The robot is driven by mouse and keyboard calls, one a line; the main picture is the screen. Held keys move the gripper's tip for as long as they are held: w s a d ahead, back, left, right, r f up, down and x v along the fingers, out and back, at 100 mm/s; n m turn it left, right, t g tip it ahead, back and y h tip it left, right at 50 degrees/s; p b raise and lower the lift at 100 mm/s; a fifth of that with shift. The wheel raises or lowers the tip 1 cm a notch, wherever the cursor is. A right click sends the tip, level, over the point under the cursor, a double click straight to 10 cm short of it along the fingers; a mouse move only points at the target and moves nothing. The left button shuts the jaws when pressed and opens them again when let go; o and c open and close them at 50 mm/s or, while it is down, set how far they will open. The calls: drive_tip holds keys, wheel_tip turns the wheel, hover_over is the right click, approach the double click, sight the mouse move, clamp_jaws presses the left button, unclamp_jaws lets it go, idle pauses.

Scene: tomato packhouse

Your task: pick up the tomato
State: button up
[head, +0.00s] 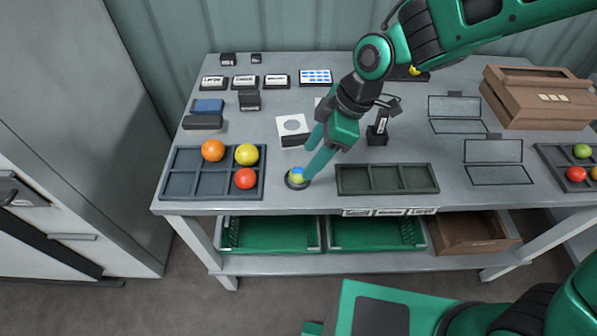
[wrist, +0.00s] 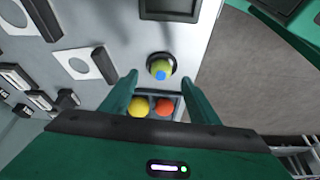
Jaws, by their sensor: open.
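A yellow-green tomato (head: 296,176) with a blue patch on top sits on a small dark round holder (head: 290,184) near the table's front edge. In the wrist view the tomato (wrist: 160,67) lies just beyond and between the fingertips. My gripper (head: 311,158) is open, with its fingers reaching down close to the tomato. In the wrist view the gripper (wrist: 159,78) shows nothing clamped between its fingers. I cannot tell whether a finger touches the tomato.
A divided tray (head: 213,185) at left holds orange, yellow and red tomatoes. An empty three-compartment tray (head: 388,190) lies right of the holder. A white pad with a round disc (head: 293,126) is behind. Brown crates (head: 540,98) stand at back right.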

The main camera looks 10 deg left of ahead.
sight(300, 170)
drive_tip(key=shift+x, duration=2.75)
drive_tip(key=shift+s+a, duration=0.1)
drive_tip(key=shift+a, duration=0.1)
drive_tip(key=shift+r, duration=0.1)
drive_tip(key=c, duration=0.8)
